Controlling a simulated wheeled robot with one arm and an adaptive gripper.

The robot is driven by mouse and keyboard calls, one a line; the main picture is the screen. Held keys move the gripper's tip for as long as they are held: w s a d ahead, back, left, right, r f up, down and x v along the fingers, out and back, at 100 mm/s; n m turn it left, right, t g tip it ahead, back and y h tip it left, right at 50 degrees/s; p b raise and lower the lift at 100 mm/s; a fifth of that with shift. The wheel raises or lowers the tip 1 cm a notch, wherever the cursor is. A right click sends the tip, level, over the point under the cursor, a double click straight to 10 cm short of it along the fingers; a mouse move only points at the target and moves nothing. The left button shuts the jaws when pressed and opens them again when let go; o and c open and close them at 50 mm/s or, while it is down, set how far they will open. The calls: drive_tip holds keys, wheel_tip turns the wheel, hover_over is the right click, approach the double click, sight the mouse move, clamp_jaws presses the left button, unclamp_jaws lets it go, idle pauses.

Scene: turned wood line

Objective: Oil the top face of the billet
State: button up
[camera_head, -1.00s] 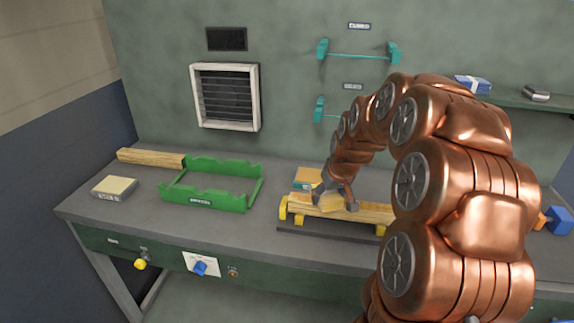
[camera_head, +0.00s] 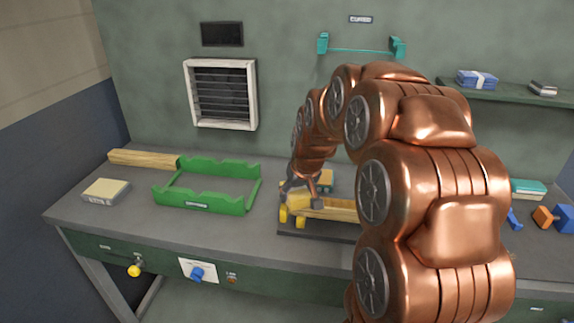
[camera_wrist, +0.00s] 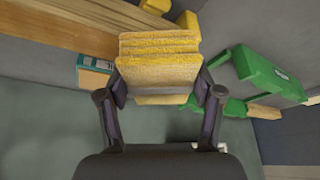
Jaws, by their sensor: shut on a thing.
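My gripper (camera_head: 300,188) is shut on a yellow layered pad (camera_wrist: 158,62), which sits between the two fingertips in the wrist view. The billet (camera_head: 338,208) is a pale wooden bar lying on yellow supports (camera_head: 284,216) over a dark base on the bench. My gripper and the pad are at the billet's left end in the head view. The billet (camera_wrist: 60,32) also shows in the wrist view, at the upper left, running up to the pad. Whether the pad touches its top face cannot be told. My arm hides the billet's right part.
A green rack (camera_head: 204,207) stands left of the billet, with a wooden bar (camera_head: 143,159) behind it. A pale block (camera_head: 106,190) lies at the far left. A teal and yellow box (camera_head: 327,179) is close behind the billet. Blue and orange pieces (camera_head: 544,216) lie right.

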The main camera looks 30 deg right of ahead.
drive_tip(key=shift+w+a, duration=0.45)
drive_tip(key=shift+a, duration=0.15)
drive_tip(key=shift+w+a+r, duration=0.15)
drive_tip(key=shift+w+r, duration=0.05)
wheel_tip(320, 180, up, 2)
drive_tip(key=shift+r, duration=0.1)
drive_tip(key=shift+s+r, duration=0.15)
drive_tip(key=shift+r, duration=0.1)
drive_tip(key=shift+r+p, duration=0.35)
drive_tip(key=shift+r, duration=2.25)
